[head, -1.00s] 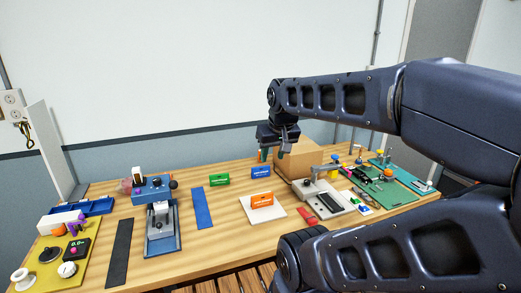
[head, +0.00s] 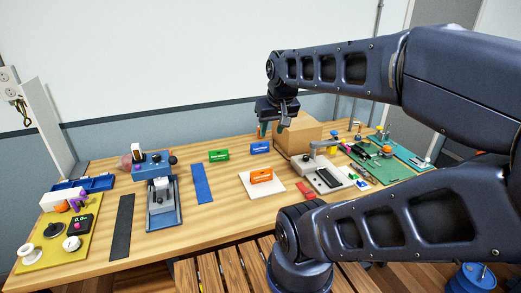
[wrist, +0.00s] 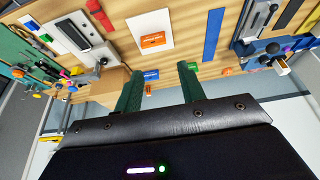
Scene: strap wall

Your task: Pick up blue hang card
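The blue hang card (head: 260,148) stands on the wooden table toward the back, right of the green card. In the wrist view the blue card (wrist: 152,74) shows small and far off, between my fingers. My gripper (head: 270,129) hangs in the air above the back of the table, near the cardboard box. In the wrist view its two green fingers stand wide apart with nothing held between them (wrist: 158,92). The fingertips are apart from the card.
A green card (head: 218,155) stands to the left, and an orange card (head: 261,175) stands on a white plate in front. A cardboard box (head: 300,134) stands close on the right. A blue strip (head: 201,184) lies left; bare wood surrounds the blue card.

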